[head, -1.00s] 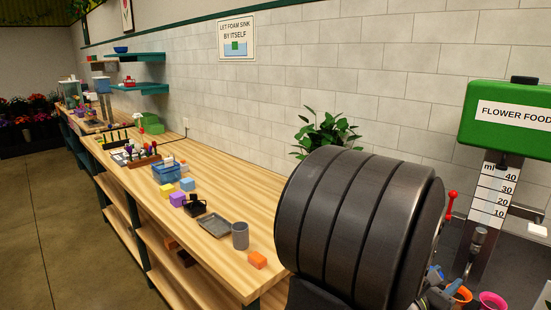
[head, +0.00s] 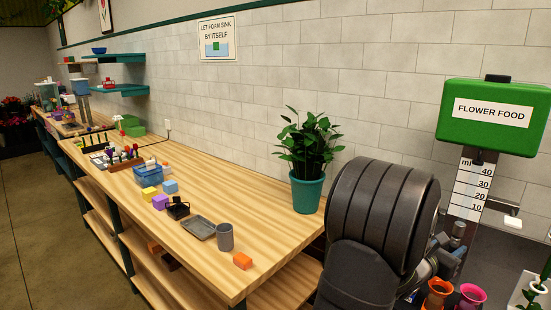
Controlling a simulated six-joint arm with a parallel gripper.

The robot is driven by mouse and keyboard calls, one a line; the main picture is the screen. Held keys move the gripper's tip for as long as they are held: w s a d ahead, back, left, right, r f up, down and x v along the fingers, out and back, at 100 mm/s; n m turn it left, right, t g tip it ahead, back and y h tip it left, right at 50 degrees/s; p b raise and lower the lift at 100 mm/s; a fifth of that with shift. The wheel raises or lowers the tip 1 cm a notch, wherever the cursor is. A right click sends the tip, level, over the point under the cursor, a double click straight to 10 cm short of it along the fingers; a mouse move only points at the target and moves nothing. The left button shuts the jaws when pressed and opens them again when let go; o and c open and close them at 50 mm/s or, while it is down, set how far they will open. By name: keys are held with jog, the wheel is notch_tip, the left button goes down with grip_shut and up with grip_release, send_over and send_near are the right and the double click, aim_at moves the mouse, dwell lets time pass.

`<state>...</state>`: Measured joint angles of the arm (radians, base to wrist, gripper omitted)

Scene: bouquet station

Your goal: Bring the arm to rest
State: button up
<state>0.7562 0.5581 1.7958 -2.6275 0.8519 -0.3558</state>
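My arm's large black ribbed joint shows at the lower right of the head view, beside the end of the wooden bench (head: 215,270). Behind it, smaller grey and blue parts show near the flower food dispenser; they look like more of my arm. I cannot make out any gripper fingers. The ribbed joint hides part of what is behind it.
A potted plant (head: 308,190) stands at the bench's right end. The green dispenser (head: 492,115), orange pot (head: 438,294) and pink pot (head: 470,297) are right.

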jog(key=shift+w+a+m+g, duration=0.2)
jog(key=shift+m+g, duration=0.1)
jog(key=shift+g, duration=0.1)
